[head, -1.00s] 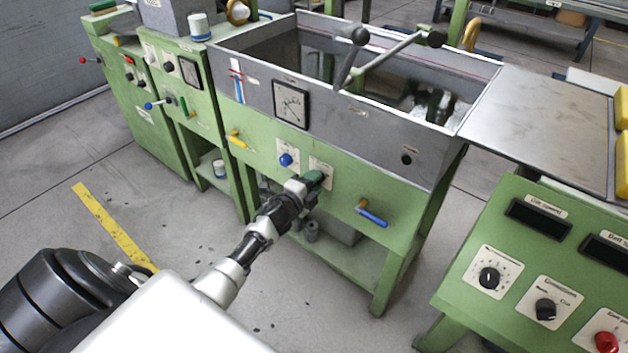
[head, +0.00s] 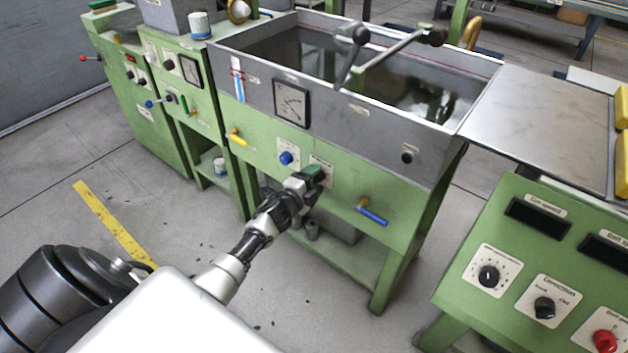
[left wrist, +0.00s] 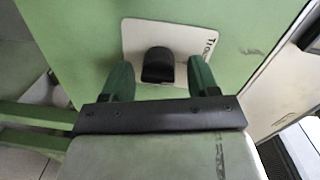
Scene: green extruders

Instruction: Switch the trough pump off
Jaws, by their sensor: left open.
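The black knob (left wrist: 158,66) sits on a white plate (left wrist: 130,32) on the trough's green front panel. The lettering beside it is partly cut off and reads something like "Tro". In the left wrist view my left gripper (left wrist: 160,72) is open. Its two green fingers are on either side of the knob, with a gap visible on each side. In the head view my left gripper (head: 314,173) is at the plate (head: 327,166) and hides the knob. The trough (head: 390,120) is a grey basin on a green stand. My right gripper is not in view.
A blue knob (head: 286,158) is just left of the gripper. A yellow-handled valve (head: 237,139) and a blue-handled valve (head: 372,217) stick out of the same panel. A green control console (head: 465,270) stands at the right. The floor at the left is open.

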